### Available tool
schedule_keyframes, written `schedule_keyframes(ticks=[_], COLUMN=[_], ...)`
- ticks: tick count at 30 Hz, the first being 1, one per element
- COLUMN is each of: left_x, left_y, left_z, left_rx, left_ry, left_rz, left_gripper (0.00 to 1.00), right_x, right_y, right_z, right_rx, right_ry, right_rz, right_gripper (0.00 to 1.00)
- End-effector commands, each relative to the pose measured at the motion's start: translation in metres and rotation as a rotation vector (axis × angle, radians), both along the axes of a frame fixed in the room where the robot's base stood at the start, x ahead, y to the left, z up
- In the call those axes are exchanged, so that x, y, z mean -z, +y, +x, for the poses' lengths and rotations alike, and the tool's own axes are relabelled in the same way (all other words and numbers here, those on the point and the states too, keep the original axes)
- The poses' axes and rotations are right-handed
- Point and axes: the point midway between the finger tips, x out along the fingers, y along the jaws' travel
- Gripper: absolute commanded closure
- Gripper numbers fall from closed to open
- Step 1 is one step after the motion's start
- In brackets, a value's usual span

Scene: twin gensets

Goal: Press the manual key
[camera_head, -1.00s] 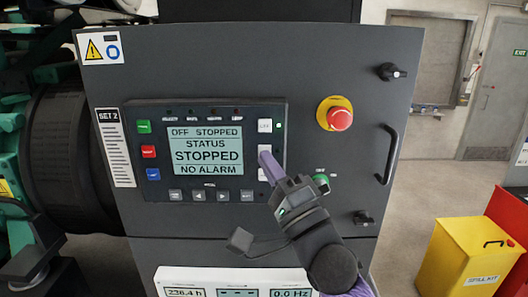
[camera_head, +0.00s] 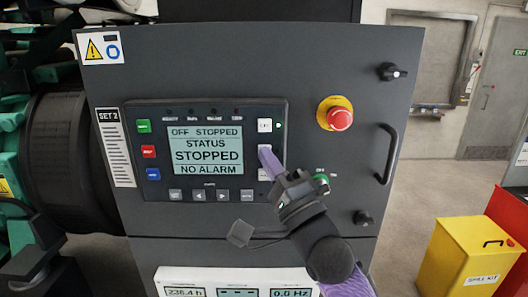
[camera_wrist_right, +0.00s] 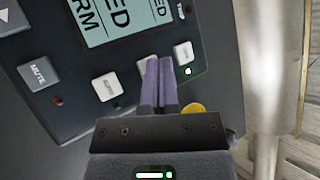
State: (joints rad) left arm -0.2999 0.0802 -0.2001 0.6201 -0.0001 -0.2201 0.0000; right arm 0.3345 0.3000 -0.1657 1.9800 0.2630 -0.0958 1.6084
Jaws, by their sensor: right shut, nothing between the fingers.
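The control panel (camera_head: 216,199) on the dark cabinet has a column of three white keys at the right of its display. The display (camera_head: 205,150) reads OFF STOPPED, STATUS, STOPPED, NO ALARM. The top key (camera_head: 264,125) reads OFF and has a lit green lamp beside it. My right gripper (camera_head: 267,154) is shut and empty, its purple fingertips over the middle key. In the wrist view the fingertips (camera_wrist_right: 160,62) partly cover that middle key (camera_wrist_right: 145,63); its label is hidden. I cannot tell whether they touch it. The lowest key (camera_wrist_right: 107,87) is clear of the fingers there.
A red emergency stop button (camera_head: 340,118) on a yellow base is right of the panel. A green-lit switch (camera_head: 320,181) sits close beside my right gripper. A black door handle (camera_head: 389,154) stands out farther right. A yellow spill kit bin (camera_head: 462,260) is on the floor.

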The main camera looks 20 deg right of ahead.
Motion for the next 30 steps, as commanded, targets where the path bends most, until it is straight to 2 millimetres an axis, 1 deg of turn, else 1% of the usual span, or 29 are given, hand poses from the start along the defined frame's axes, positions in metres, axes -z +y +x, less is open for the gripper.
schedule_keyframes(ticks=[12, 16, 21, 28, 30], left_x=[0.000, -0.004, -0.010, -0.009, -0.011], left_y=[0.000, 0.000, 0.000, 0.000, 0.000], left_z=[0.000, 0.000, 0.000, 0.000, 0.000], left_rx=[0.000, 0.000, 0.000, 0.000, 0.000], left_ry=[0.000, 0.000, 0.000, 0.000, 0.000], left_rz=[0.000, 0.000, 0.000, 0.000, 0.000], left_gripper=[0.41, 0.41, 0.41, 0.41, 0.41], right_x=[-0.001, -0.001, -0.001, 0.000, 0.000], right_y=[-0.001, 0.001, 0.004, 0.004, 0.005], right_z=[0.003, -0.002, -0.013, -0.014, -0.018], right_rx=[0.000, 0.000, 0.001, 0.000, -0.001], right_ry=[-0.001, 0.000, 0.000, -0.001, 0.000], right_rz=[-0.001, 0.000, -0.001, -0.001, 0.001], right_gripper=[1.00, 1.00, 1.00, 1.00, 1.00])
